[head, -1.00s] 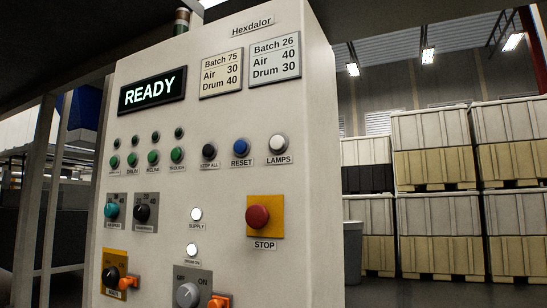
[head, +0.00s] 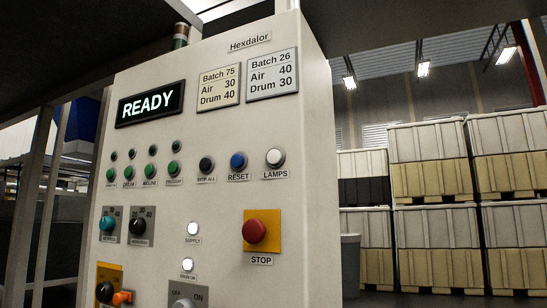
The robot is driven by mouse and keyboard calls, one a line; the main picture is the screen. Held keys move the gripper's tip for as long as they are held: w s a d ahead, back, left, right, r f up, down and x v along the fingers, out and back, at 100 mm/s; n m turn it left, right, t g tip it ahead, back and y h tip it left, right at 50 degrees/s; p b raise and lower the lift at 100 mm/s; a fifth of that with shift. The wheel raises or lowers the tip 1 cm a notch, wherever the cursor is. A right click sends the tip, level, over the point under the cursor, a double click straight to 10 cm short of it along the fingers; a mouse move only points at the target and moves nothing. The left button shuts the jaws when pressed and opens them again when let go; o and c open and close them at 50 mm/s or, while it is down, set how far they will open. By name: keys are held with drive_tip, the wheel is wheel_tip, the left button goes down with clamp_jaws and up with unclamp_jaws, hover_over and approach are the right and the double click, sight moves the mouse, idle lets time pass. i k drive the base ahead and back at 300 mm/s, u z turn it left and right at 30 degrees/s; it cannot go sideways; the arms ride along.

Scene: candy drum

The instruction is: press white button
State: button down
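The white button (head: 275,157) is at the right end of the button row on the control panel (head: 225,205), above a label reading LAMPS. It is round with a dark rim. The blue RESET button (head: 238,160) is just left of it, and a black button (head: 206,163) is left of that. Two lit white lamps, one labelled SUPPLY (head: 193,228) and one below it (head: 187,264), sit lower on the panel. My gripper is not in view.
A red STOP button (head: 254,231) on a yellow plate sits below the white button. Green buttons (head: 174,168) and dials (head: 138,226) are to the left. The display (head: 150,104) reads READY. Stacked crates (head: 430,160) and a grey bin (head: 350,265) stand at the right.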

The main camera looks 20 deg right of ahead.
sight(275, 156)
drive_tip(key=u, duration=0.75)
drive_tip(key=k, duration=0.9)
drive_tip(key=u, duration=0.1)
